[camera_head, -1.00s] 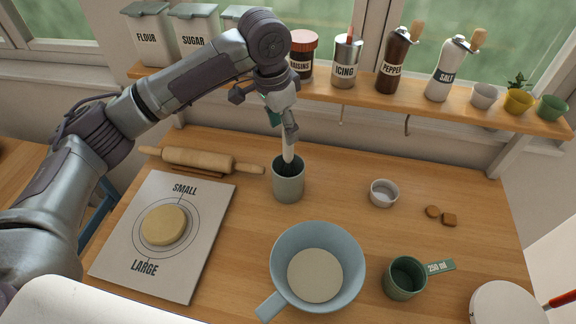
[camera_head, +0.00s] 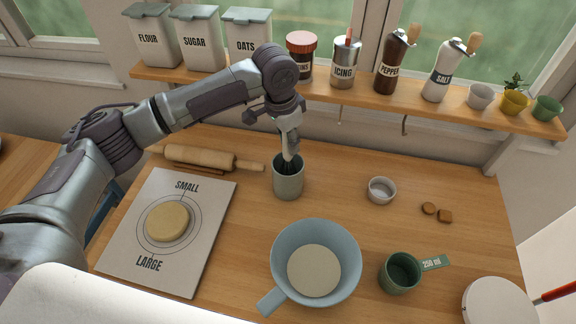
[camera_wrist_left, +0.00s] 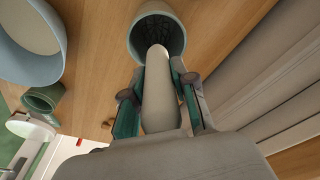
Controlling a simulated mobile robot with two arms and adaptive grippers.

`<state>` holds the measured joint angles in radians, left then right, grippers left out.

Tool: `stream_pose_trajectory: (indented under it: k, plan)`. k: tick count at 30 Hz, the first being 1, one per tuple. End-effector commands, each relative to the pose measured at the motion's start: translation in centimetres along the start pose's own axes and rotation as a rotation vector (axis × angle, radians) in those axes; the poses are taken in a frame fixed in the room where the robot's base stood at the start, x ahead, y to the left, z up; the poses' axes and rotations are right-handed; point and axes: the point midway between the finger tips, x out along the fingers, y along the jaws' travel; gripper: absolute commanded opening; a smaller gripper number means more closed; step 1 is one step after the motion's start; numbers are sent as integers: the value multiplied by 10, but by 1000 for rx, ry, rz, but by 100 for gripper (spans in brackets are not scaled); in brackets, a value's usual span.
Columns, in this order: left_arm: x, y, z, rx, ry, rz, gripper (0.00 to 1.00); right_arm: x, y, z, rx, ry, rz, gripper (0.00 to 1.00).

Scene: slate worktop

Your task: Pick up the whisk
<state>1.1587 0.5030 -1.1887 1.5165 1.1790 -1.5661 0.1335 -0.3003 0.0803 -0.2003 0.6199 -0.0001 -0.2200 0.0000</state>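The whisk stands in a grey-green crock (camera_head: 288,181), its dark wires inside it. Its pale handle (camera_wrist_left: 158,92) shows in the left wrist view, rising from the crock's mouth (camera_wrist_left: 150,22) towards my palm. My left gripper (camera_head: 288,146) is directly above the crock. In the left wrist view the left gripper (camera_wrist_left: 160,100) has one green-padded finger on each side of the handle. Narrow gaps seem to show, so it looks open around the handle, not clamped. My right gripper is in neither view.
A rolling pin (camera_head: 205,159) lies left of the crock, a board with dough (camera_head: 167,222) in front of it. A blue bowl (camera_head: 345,245) stands close in front. A shelf (camera_head: 420,106) with jars and mills runs behind. A small white dish (camera_head: 381,190) is to the right.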

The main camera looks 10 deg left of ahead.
Motion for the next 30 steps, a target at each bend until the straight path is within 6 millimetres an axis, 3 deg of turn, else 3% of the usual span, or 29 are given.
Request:
stream_pose_trajectory:
  k: [1,4,17,23,30]
  plan:
    - [0,0,0,0,0,0,13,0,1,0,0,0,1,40]
    - [0,0,0,0,0,0,0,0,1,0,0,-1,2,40]
    - [-8,0,-2,1,3,-1,0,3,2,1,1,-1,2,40]
    - [-33,0,-6,2,6,-2,0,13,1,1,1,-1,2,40]
    - [-80,0,-14,1,6,-2,0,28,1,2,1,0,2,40]
